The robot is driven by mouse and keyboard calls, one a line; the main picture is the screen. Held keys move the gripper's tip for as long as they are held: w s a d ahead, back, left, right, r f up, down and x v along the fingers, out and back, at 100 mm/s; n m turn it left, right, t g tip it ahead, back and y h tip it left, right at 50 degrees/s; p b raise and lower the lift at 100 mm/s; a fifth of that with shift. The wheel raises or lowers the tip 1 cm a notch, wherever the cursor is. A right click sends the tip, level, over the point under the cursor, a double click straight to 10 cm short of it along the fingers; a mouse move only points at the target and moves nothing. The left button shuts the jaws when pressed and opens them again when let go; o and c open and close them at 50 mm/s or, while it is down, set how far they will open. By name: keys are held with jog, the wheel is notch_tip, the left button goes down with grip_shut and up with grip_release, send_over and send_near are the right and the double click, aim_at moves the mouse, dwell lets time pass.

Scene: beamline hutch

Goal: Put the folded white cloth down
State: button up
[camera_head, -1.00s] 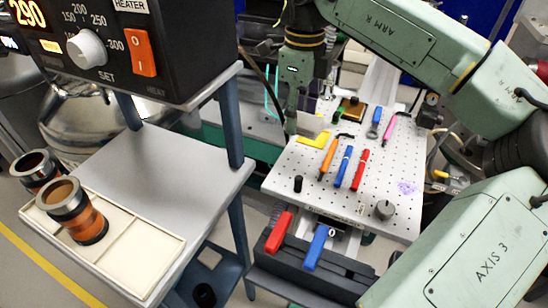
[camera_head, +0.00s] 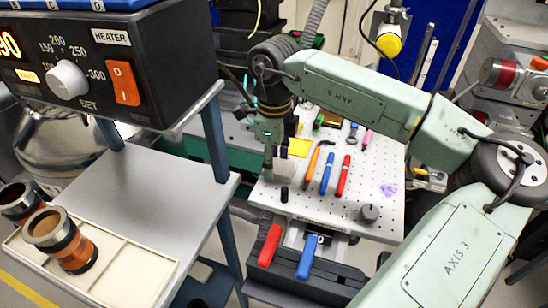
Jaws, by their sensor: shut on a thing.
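My gripper (camera_head: 270,150) points down at the left edge of the perforated metal board (camera_head: 325,208). It is small in the head view and its fingers are hard to make out. It is shut on the folded white cloth (camera_head: 284,169), a small pale patch just below and beside it. Whether the cloth touches the board I cannot tell.
The board carries a yellow piece (camera_head: 299,147), orange, blue and red-handled tools (camera_head: 343,176), a black post (camera_head: 284,195) and a grey knob (camera_head: 370,212). A grey shelf table (camera_head: 165,180) with a cream tray (camera_head: 125,262) stands left, under a heater box (camera_head: 130,55).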

jog(key=shift+f, duration=0.1)
jog(key=shift+f+b, duration=0.15)
jog(key=shift+b, duration=0.2)
jog(key=o, duration=1.2)
notch_tip(320, 180, up, 13)
jog(key=shift+f+b, duration=0.2)
jog(key=shift+b, duration=0.35)
